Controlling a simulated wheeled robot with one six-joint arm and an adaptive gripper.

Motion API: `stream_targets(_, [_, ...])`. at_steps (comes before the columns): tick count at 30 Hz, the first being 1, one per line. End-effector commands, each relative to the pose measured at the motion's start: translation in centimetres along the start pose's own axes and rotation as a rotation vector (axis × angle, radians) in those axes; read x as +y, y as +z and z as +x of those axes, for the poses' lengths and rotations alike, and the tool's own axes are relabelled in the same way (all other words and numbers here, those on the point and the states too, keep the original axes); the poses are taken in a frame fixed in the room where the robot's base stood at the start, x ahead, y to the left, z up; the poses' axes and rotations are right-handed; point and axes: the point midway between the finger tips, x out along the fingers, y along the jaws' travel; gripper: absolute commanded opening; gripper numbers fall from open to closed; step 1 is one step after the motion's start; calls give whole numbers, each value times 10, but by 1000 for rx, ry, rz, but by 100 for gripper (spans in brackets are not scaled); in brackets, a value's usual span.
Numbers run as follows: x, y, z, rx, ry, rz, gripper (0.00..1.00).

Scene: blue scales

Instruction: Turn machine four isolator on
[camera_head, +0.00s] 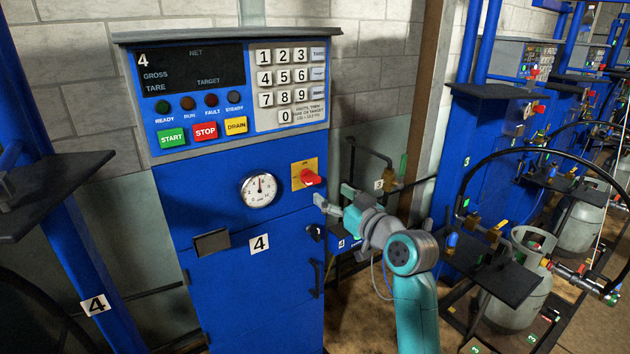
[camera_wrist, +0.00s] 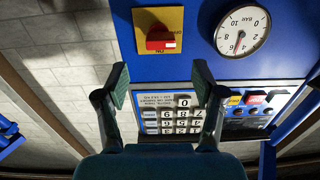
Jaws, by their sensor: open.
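Machine four (camera_head: 240,285) is a blue cabinet with "4" labels. Its isolator is a red handle (camera_head: 313,178) on a yellow plate (camera_head: 297,185), right of the gauge. In the wrist view, which is upside down, the red handle (camera_wrist: 158,40) lies horizontal across the yellow plate (camera_wrist: 160,16), with a white mark at its right end. An "ON" label is at the plate's lower edge there. My gripper (camera_head: 334,197) is open and empty, just right of and below the handle in the head view. In the wrist view, my gripper's fingers (camera_wrist: 161,78) are apart, with the handle beyond their tips, not touched.
The pressure gauge (camera_head: 259,190) is left of the isolator. The keypad (camera_head: 289,84) and the START, STOP and DRAIN buttons (camera_head: 205,131) are above. A pipe (camera_head: 372,152) runs behind my gripper. Other blue machines and a grey cylinder (camera_head: 520,285) stand to the right.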

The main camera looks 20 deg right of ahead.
Motion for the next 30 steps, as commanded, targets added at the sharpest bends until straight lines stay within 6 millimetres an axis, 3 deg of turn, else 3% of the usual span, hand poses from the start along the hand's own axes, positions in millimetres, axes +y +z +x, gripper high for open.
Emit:
stream_targets(9, [-1,-1,56,0,-2,1,69])
stream_targets(15, [0,0,82,1,0,1,69])
stream_targets(29, [-1,0,93,1,0,0,69])
stream_targets(30, [0,0,93,1,0,0,61])
